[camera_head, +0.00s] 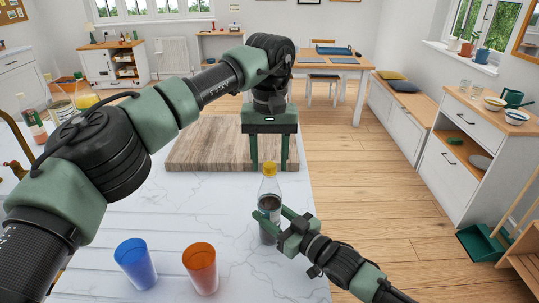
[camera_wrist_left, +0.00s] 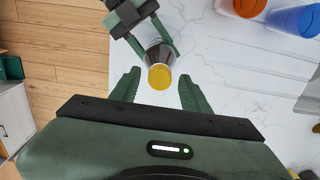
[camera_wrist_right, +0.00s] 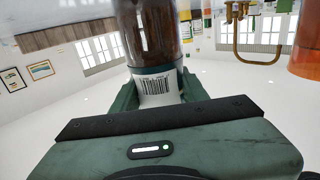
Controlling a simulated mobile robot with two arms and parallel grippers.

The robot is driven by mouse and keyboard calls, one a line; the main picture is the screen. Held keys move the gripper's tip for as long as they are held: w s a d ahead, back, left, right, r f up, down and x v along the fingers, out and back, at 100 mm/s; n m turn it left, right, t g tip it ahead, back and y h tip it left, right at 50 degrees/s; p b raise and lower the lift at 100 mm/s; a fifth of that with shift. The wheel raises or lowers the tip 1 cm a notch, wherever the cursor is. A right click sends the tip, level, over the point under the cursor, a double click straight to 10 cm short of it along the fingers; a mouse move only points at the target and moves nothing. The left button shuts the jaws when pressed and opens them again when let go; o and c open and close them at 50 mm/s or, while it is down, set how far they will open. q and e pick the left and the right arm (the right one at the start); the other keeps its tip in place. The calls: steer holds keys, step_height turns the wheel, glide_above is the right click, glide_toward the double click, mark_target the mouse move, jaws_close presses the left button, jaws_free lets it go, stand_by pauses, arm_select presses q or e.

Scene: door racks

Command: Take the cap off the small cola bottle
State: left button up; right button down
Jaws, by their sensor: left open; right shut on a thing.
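The small cola bottle (camera_head: 269,190) stands upright near the right edge of the marble counter, with a yellow cap (camera_head: 269,169) on top. My right gripper (camera_head: 268,223) is shut on its lower body; the dark bottle and its white barcode label (camera_wrist_right: 157,88) fill the middle of the right wrist view. My left gripper (camera_head: 269,168) is open, pointing down above and around the cap's height. In the left wrist view the cap (camera_wrist_left: 160,77) sits between the open fingers (camera_wrist_left: 158,90), with a gap on each side. I cannot tell the exact height of the fingertips against the cap.
A blue cup (camera_head: 136,262) and an orange cup (camera_head: 201,267) stand at the front of the counter (camera_head: 200,205). A wooden board (camera_head: 205,150) lies behind the bottle. Several bottles (camera_head: 60,100) stand at the far left. The counter's right edge is close.

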arm_select(q)
jaws_close()
steer(key=n, duration=2.1)
steer(key=shift+n, duration=0.3)
steer(key=n, duration=0.6)
steer(key=shift+r+n, duration=0.1)
steer(key=shift+n, duration=0.2)
steer(key=n, duration=0.6)
steer(key=shift+n, duration=0.3)
steer(key=n, duration=1.8)
steer(key=shift+n, duration=0.3)
steer(key=shift+w, duration=0.1)
steer(key=shift+r, duration=0.2)
